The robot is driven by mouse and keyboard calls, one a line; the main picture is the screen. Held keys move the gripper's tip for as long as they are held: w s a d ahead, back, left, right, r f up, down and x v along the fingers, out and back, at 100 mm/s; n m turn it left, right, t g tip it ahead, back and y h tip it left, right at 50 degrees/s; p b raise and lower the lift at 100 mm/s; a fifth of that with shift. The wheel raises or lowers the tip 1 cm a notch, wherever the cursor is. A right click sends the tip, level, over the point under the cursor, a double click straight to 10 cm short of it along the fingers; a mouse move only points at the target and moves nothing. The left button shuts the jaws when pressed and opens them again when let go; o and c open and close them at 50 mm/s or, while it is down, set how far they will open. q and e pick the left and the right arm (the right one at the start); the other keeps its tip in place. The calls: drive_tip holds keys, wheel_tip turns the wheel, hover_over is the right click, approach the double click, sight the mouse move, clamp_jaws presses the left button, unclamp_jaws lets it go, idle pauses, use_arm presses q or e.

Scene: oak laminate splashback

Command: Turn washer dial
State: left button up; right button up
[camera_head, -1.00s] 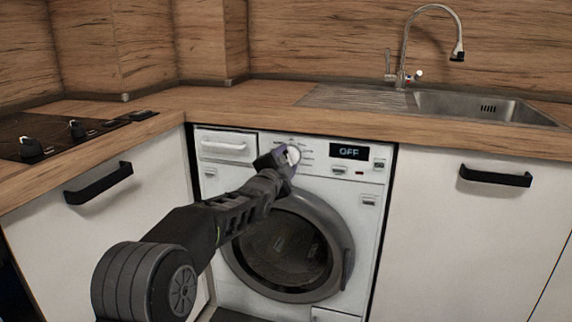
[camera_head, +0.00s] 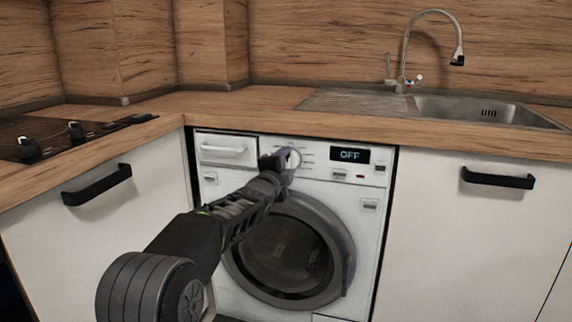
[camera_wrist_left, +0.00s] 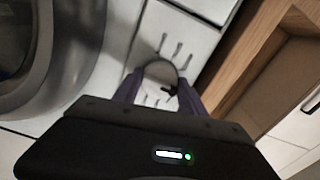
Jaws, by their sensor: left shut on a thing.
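The washer (camera_head: 225,170) is white and built in under the counter, with a round grey door (camera_head: 290,255). Its display (camera_head: 349,154) reads OFF. The washer dial (camera_head: 293,157) is a pale round knob on the front panel, left of the display. My left gripper (camera_head: 281,160) is at the dial and shut on it, partly covering its left side. In the left wrist view the dial (camera_wrist_left: 160,74) shows between the two fingers of the left gripper (camera_wrist_left: 158,90). My right gripper is not in view.
A wooden counter (camera_head: 240,105) runs above the washer, with a sink (camera_head: 480,107) at right and a hob (camera_head: 50,140) at left. Cabinet fronts with black handles (camera_head: 497,179) flank the washer. The detergent drawer (camera_head: 228,149) is closed.

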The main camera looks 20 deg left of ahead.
use_arm(q)
drive_tip(key=o, duration=1.4)
drive_tip(key=s+p, duration=0.1)
drive_tip(key=s, duration=0.6)
drive_tip(key=shift+s, duration=0.4)
